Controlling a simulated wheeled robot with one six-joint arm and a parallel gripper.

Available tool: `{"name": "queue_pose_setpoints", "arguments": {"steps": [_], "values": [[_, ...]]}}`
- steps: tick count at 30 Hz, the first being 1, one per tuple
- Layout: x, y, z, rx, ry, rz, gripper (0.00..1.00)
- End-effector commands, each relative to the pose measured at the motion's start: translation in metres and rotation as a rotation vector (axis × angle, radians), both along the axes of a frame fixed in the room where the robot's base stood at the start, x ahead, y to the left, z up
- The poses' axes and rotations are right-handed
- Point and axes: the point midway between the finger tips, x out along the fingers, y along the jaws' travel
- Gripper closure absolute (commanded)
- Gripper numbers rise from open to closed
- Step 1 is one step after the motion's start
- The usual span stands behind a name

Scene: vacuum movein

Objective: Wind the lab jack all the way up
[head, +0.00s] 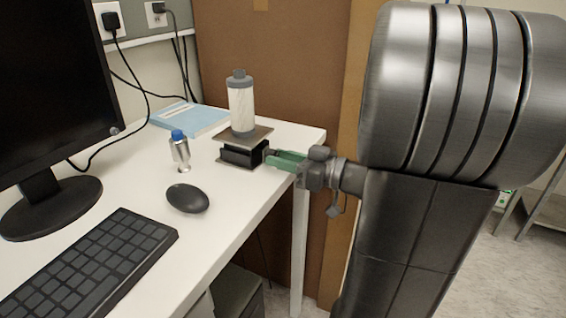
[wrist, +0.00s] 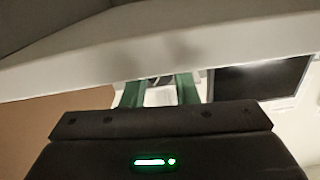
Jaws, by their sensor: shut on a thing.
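The lab jack (head: 238,155) stands near the far right corner of the white desk. It is a low black block with a flat grey-brown top plate (head: 257,134). A white bottle with a grey cap (head: 241,103) stands upright on the plate. My gripper (head: 275,157) reaches in from the right, its green fingers at the jack's right side. It is shut on the jack's knob, which the fingers mostly hide. In the wrist view, the two green fingers (wrist: 160,94) stand on either side of a small pale area; the knob itself is not clear there.
A small metal bottle with a blue cap (head: 180,150) and a black mouse (head: 187,198) are left of the jack. A blue book (head: 190,119) lies behind. The keyboard (head: 90,265) and monitor (head: 50,90) fill the left. The desk edge (head: 262,205) runs below my gripper.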

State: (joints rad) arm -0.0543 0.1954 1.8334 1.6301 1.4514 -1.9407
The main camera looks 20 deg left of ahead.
Motion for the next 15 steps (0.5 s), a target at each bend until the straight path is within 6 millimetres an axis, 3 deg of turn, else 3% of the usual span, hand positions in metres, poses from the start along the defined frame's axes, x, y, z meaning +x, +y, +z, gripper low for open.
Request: {"name": "queue_pose_setpoints", "arguments": {"steps": [8,9,12,15], "values": [[-0.0004,0.0000,0.0001,0.000,0.005,0.001,0.96],[-0.0004,0.0000,0.0001,0.000,0.005,0.001,0.71],[-0.0003,0.0000,0.0001,0.000,0.004,0.001,0.52],[-0.0003,0.0000,0.0001,0.000,0.004,0.001,0.51]]}}
